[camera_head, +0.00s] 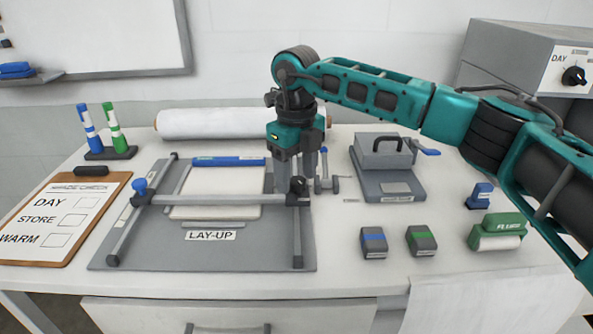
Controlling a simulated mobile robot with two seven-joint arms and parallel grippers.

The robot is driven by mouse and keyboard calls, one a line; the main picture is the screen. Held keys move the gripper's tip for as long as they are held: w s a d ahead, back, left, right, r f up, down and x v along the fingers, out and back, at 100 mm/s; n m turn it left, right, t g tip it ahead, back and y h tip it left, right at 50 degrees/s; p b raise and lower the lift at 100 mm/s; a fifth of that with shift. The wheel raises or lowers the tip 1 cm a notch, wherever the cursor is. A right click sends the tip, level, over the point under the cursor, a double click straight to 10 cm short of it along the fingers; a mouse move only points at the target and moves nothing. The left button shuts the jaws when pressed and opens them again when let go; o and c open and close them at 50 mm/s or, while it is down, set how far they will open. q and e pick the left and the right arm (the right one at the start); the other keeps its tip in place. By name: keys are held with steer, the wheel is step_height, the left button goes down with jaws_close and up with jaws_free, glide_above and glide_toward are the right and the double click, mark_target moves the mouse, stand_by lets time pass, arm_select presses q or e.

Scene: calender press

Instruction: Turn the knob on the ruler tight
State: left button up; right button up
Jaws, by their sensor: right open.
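The ruler (215,199) is a grey bar lying across the lay-up frame. A blue knob (140,187) stands at its left end, and a dark knob (298,187) stands at its right end. My right gripper (295,178) points down at this right end with its fingers apart. The fingers are beside or just behind the dark knob; I cannot tell whether they touch it. A pale sheet or pad (215,212) lies under the ruler with a blue strip (228,161) at its far edge. My left gripper is not in view.
The grey lay-up mat (160,255) lies on the white table. A clipboard (62,215) and marker stand (110,153) are at left. A white roll (210,123) lies behind. A grey press (388,180), small blocks (374,243) and a green roller (497,232) are at right.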

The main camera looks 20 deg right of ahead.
mark_target(296, 179)
step_height(296, 179, up, 13)
stand_by(0.4)
steer(key=shift+f, duration=0.1)
